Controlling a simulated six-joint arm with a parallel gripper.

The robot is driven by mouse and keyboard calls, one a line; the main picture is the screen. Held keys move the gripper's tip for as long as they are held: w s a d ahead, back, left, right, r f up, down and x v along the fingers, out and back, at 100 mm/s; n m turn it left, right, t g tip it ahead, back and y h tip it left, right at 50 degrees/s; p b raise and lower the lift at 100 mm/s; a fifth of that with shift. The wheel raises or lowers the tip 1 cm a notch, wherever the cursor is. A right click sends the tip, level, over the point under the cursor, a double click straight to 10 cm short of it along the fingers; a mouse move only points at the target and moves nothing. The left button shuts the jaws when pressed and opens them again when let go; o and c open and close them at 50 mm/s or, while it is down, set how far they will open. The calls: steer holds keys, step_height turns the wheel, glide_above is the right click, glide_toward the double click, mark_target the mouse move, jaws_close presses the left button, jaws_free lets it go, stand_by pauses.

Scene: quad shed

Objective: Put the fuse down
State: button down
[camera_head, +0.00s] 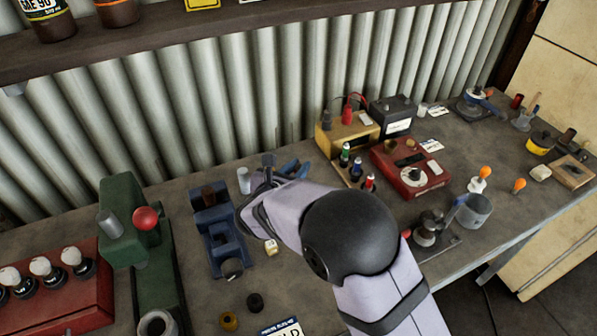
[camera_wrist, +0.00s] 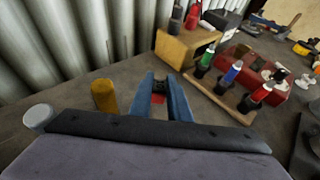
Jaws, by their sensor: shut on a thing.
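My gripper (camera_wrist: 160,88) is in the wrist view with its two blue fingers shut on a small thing. A little dark and red shows between the fingers, and I take this to be the fuse (camera_wrist: 158,99). Most of it is hidden by the fingers. In the head view my gripper (camera_head: 291,169) is at the back of the bench, near the corrugated wall, and the fuse cannot be made out there. I cannot tell whether the fuse touches the bench (camera_wrist: 130,75).
A wooden rack (camera_wrist: 222,98) with green, blue and red-topped pieces stands to the right, before a yellow box (camera_wrist: 185,45) and a red instrument (camera_head: 408,168). A yellow cylinder (camera_wrist: 105,96) and a grey cylinder (camera_wrist: 38,116) stand left. A blue vice-like fixture (camera_head: 222,240) is further left.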

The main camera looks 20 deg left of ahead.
step_height(320, 180, down, 2)
steer(key=shift+f, duration=0.1)
steer(key=shift+f+b, duration=0.3)
steer(key=shift+b, duration=0.05)
steer(key=shift+f+b, duration=0.3)
steer(key=c, duration=1.7)
jaws_free()
steer(key=shift+o, duration=0.2)
steer(key=shift+r, duration=0.15)
